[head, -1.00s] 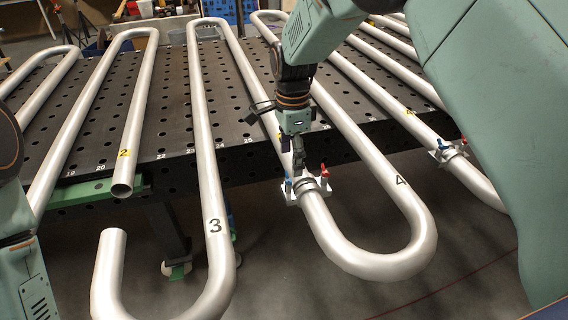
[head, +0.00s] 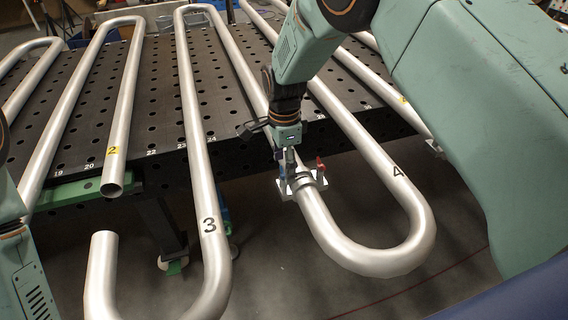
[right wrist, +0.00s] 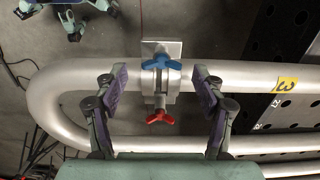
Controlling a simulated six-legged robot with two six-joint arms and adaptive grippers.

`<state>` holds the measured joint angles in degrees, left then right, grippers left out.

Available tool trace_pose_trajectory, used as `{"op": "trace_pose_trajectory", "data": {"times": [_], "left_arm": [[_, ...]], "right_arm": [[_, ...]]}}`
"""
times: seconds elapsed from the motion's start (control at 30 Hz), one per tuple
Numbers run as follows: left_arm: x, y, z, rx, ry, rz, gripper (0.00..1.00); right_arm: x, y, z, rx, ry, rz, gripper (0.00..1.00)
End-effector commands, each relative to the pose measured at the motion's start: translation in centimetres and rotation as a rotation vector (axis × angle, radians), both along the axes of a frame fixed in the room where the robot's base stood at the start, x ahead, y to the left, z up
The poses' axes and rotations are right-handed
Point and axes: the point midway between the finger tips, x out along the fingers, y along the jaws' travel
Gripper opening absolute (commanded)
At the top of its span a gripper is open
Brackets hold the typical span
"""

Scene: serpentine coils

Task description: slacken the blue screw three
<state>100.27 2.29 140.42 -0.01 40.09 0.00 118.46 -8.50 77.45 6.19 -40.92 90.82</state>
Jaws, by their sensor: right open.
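A clamp (right wrist: 172,84) with a metal plate sits around the silver pipe near the yellow tag 3 (right wrist: 287,84) in the right wrist view. Its blue screw (right wrist: 161,64) is on the far side, with the red screw (right wrist: 160,116) on the near side. In the head view the clamp is at the table's front edge, with the blue screw (head: 281,173) partly hidden and the red screw (head: 320,163) clear. My right gripper (head: 289,160) is open over the clamp. Its fingers (right wrist: 162,86) stand apart, one on each side of the clamp. My left gripper is out of view.
Silver serpentine pipes lie on the black perforated table (head: 160,128). Another clamp (head: 434,147) is farther right. Open floor lies below the overhanging bends.

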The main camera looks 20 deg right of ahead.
Motion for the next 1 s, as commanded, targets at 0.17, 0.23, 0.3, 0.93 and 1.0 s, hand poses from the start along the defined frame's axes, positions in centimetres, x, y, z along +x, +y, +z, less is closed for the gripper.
{"op": "trace_pose_trajectory", "data": {"times": [0.17,0.23,0.3,0.93,1.0], "left_arm": [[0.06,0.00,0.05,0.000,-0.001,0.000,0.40],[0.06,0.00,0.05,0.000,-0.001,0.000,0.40],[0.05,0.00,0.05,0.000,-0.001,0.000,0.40],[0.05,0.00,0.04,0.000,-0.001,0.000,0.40],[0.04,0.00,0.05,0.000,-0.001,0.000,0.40]], "right_arm": [[0.09,-0.01,-0.96,0.000,0.000,0.000,0.70],[0.14,-0.02,-1.03,0.000,0.000,0.000,0.70],[0.20,-0.03,-1.03,0.000,-0.001,0.000,0.70],[0.41,0.01,-0.94,0.000,-0.004,0.000,0.25],[0.40,-0.01,-0.91,0.000,-0.003,0.000,0.19]]}}
